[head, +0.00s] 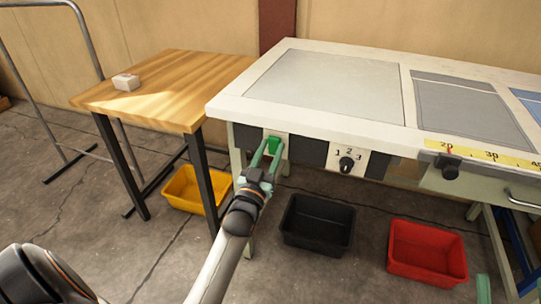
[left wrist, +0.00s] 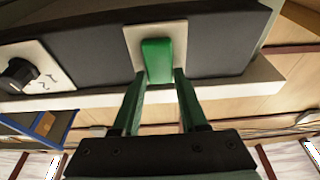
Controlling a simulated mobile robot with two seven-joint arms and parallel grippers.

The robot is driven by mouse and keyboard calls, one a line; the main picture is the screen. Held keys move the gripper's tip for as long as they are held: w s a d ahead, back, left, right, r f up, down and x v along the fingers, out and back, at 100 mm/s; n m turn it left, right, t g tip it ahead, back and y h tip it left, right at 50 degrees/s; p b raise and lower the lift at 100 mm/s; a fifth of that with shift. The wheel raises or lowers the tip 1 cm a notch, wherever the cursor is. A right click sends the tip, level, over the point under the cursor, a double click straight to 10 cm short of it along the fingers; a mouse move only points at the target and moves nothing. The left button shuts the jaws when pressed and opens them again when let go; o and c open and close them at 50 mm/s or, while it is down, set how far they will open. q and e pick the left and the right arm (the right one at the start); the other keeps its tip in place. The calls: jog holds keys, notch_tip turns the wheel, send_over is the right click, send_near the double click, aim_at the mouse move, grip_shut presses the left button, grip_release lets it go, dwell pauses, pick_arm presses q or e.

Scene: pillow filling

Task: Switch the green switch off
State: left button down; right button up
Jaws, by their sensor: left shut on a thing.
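The green switch (head: 273,144) sits on a pale plate on the dark front panel of the workbench, near its left end. In the left wrist view, the green switch (left wrist: 157,59) is a block at the top centre, on a cream plate. My left gripper (head: 271,153) reaches up to it from below, its two green fingers on either side of the switch and shut on it. The fingers also show in the left wrist view (left wrist: 158,78). A green tip at the lower right edge of the head view may be my right gripper (head: 483,289); its jaws cannot be made out.
A numbered black knob (head: 347,164) is right of the switch. A yellow scale (head: 485,153) with a black slider is further right. Yellow (head: 181,189), black (head: 317,223) and red (head: 427,253) bins stand on the floor. A wooden table (head: 165,88) with a white block (head: 126,82) is left.

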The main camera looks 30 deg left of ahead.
pick_arm(q)
jog(key=shift+f+t+b, duration=0.2)
jog(key=shift+t+b, duration=0.4)
jog(key=shift+b, duration=0.65)
jog(key=shift+r, duration=0.15)
pick_arm(e)
jog(key=s+r+n+y, duration=0.4)
jog(key=y, duration=0.1)
jog(key=shift+s+a+r+t+y, duration=0.15)
jog(key=shift+s+a+t+y, duration=0.15)
jog(key=shift+a+y, duration=0.15)
pick_arm(q)
jog(key=shift+c, duration=2.2)
grip_release()
jog(key=shift+s+f, duration=0.1)
jog(key=shift+f, duration=0.15)
